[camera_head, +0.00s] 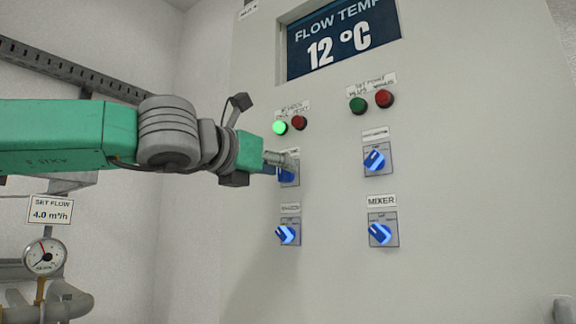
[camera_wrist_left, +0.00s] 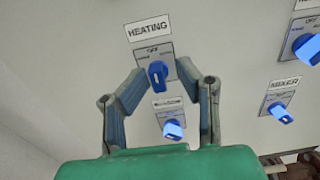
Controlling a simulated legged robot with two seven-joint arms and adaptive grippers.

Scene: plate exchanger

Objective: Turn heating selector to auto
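The heating selector is a blue rotary knob (camera_wrist_left: 157,74) on a grey plate under a HEATING label (camera_wrist_left: 149,29) in the wrist view. OFF stands at the top of its plate, with smaller marks on either side that I cannot read surely. In the head view the same knob (camera_head: 288,176) is partly hidden by my left gripper (camera_head: 276,160). My left gripper also shows in the wrist view (camera_wrist_left: 161,72), with its fingers apart on either side of the knob. I see gaps between the fingers and the knob. My right gripper is not in view.
Below the heating selector is another blue selector (camera_head: 288,234). To the right are an upper selector (camera_head: 376,160) and the MIXER selector (camera_head: 382,233). A lit green light (camera_head: 280,128) and a red one (camera_head: 299,122) sit above. The display (camera_head: 340,38) reads 12 °C.

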